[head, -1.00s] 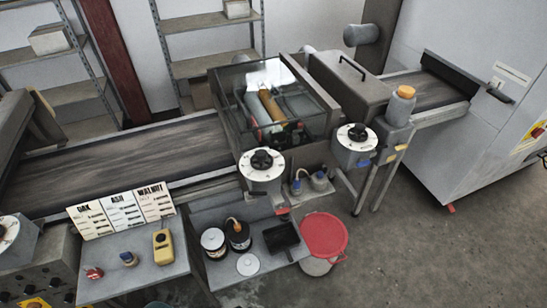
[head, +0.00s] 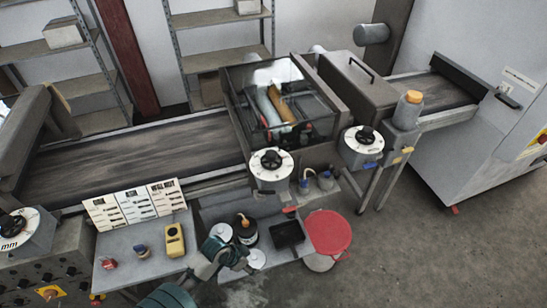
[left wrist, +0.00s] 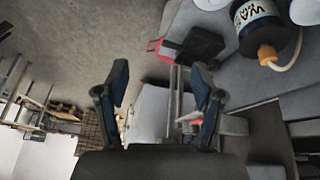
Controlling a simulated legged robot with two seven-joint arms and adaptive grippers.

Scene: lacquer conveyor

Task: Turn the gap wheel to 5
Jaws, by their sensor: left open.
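Three white dials with black knobs show in the head view: one (head: 270,162) at the front of the roller unit, one (head: 362,140) to its right, and one (head: 14,226) marked "mm" at the left edge. I cannot tell from the lettering which is the gap wheel, and their settings are too small to read. My left gripper (head: 222,250) is low over the small bench, below and left of the middle dial and apart from all dials. In the left wrist view its two fingers (left wrist: 160,78) are spread with nothing between them. My right gripper is not in view.
White-lidded pots (head: 221,232), a dark bottle with an orange nozzle (head: 245,230) and a black tray (head: 287,234) crowd the bench near my gripper. A red-lidded bucket (head: 328,232) stands right. Cards (head: 134,205) and a yellow meter (head: 174,240) are left. Open floor lies right.

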